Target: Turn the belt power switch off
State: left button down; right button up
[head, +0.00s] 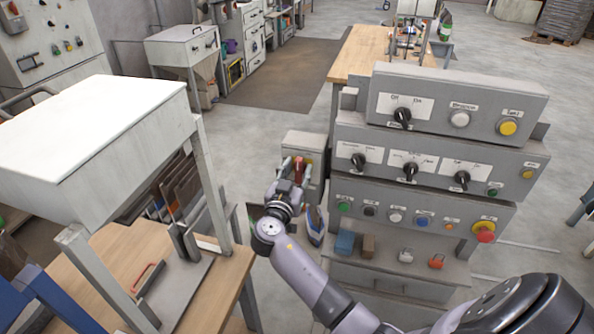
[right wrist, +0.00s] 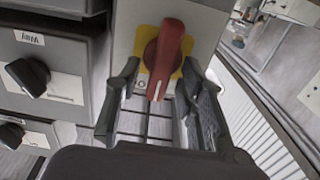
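The belt power switch is a red rotary handle (right wrist: 165,58) on a yellow plate (right wrist: 187,68), mounted on a grey box (head: 303,143) left of the control console. In the right wrist view the handle stands near upright, slightly tilted, with a white line at its lower end and an "O" mark at its lower left. It also shows in the head view (head: 299,168). My right gripper (right wrist: 159,78) is open, one finger on each side of the handle's lower end. Gaps show on both sides, with no clear contact. My left gripper is not in view.
The console (head: 455,103) right of the switch carries several black knobs and coloured buttons, with a red emergency button (head: 485,232) at lower right. A white-topped hopper (head: 90,130) and wooden bench (head: 215,275) stand left. Small blocks (head: 346,242) sit on the console's ledge.

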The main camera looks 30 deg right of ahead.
grip_shut()
dwell(0.5)
jog(key=n+b, duration=0.2)
jog(key=n, duration=0.1)
jog(key=shift+w+a+f+b, duration=0.15)
jog(key=shift+b, duration=0.15)
jog(key=shift+n+b, duration=0.45)
jog(key=shift+n, duration=0.55)
jog(key=n, duration=0.7)
jog(key=shift+w+a+f, duration=0.1)
jog(key=shift+w+a, duration=0.15)
jog(key=n, duration=0.6)
jog(key=shift+f+p, duration=0.3)
jog(key=shift+p, duration=0.1)
